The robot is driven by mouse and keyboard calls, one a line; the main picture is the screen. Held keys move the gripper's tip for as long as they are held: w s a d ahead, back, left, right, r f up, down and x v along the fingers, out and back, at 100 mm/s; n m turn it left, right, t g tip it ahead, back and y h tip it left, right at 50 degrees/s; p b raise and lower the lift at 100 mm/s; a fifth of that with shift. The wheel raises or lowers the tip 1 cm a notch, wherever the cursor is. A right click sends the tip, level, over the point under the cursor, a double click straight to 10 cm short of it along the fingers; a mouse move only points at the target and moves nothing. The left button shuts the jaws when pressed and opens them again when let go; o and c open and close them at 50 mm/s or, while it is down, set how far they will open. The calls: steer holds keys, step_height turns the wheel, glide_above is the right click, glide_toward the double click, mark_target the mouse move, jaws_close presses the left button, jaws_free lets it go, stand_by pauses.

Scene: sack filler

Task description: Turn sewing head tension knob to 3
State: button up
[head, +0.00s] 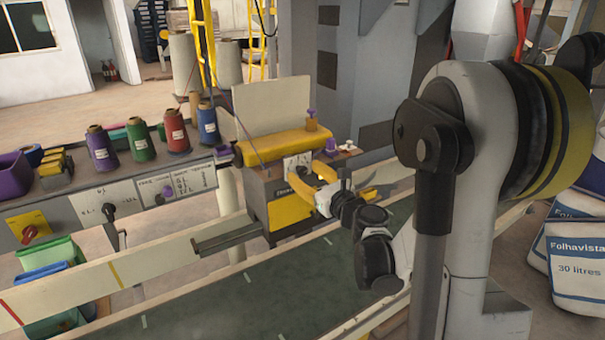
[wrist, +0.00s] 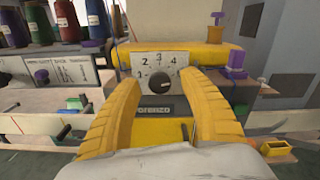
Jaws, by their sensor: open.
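The sewing head (head: 290,212) is a yellow and black unit beside the conveyor in the head view. Its pale dial plate (head: 290,163) faces my arm. In the wrist view the dial plate (wrist: 147,64) shows the numbers 2, 3 and 4 along its top. The black tension knob (wrist: 160,80) is at its middle; I cannot tell which number it points at. My gripper (wrist: 168,84) is open, with its yellow fingers to the left and right of the knob in the picture. Contact is not visible. The gripper (head: 318,187) also shows before the sewing head, partly hiding it.
Purple (head: 102,148), green (head: 140,142), red (head: 177,130) and blue (head: 208,127) thread spools stand left of the sewing head. A purple knob (wrist: 237,72) stands right of the dial. The green conveyor belt (head: 250,290) runs below. White sacks (head: 580,258) stand at right.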

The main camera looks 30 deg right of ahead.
steer(key=shift+w, duration=0.5)
steer(key=shift+c, duration=0.5)
jaws_close()
